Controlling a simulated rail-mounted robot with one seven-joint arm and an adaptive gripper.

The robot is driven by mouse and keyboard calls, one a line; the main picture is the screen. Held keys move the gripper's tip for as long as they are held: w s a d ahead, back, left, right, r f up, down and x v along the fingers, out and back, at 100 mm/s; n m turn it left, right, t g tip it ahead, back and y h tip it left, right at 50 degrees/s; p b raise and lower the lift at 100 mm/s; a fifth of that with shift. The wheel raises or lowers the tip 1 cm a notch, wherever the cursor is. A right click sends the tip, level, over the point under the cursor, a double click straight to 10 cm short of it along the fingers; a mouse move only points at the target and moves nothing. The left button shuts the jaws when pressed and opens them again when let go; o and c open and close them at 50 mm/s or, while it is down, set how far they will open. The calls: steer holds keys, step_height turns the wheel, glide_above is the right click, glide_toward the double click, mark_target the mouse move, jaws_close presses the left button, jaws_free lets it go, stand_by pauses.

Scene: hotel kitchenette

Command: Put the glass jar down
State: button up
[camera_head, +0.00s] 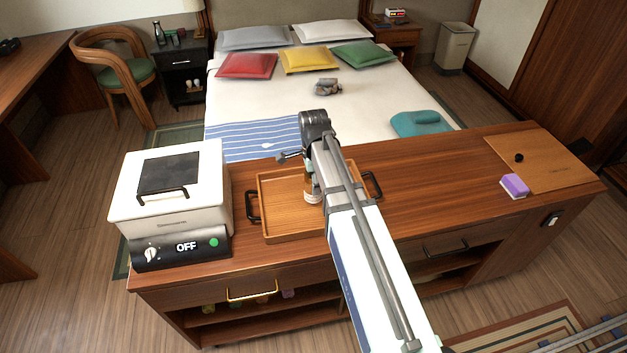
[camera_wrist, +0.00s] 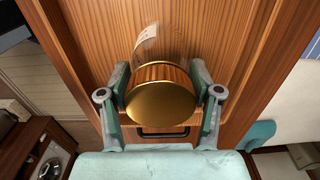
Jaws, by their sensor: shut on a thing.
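The glass jar has a gold lid (camera_wrist: 160,104) and a clear body with a pale label (camera_wrist: 148,36) in the wrist view. My gripper (camera_wrist: 160,78) is shut around it just below the lid, one finger on each side. In the head view the jar (camera_head: 312,192) shows as a brownish piece with a white label, partly hidden by my arm. It is upright over the wooden tray (camera_head: 268,233). I cannot tell whether its base touches the tray. My gripper is mostly hidden behind my arm in the head view.
The tray has dark handles and sits on the wooden counter (camera_head: 420,192). A white cooker (camera_head: 185,210) marked OFF stands left of it. A purple-and-white sponge (camera_head: 514,186) and a wooden board (camera_head: 545,160) with a small dark knob lie at the right. Counter between tray and sponge is clear.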

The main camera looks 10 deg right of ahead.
steer(key=o, duration=1.3)
step_height(320, 180, up, 12)
steer(key=shift+r+b, duration=0.1)
steer(key=shift+b, duration=0.95)
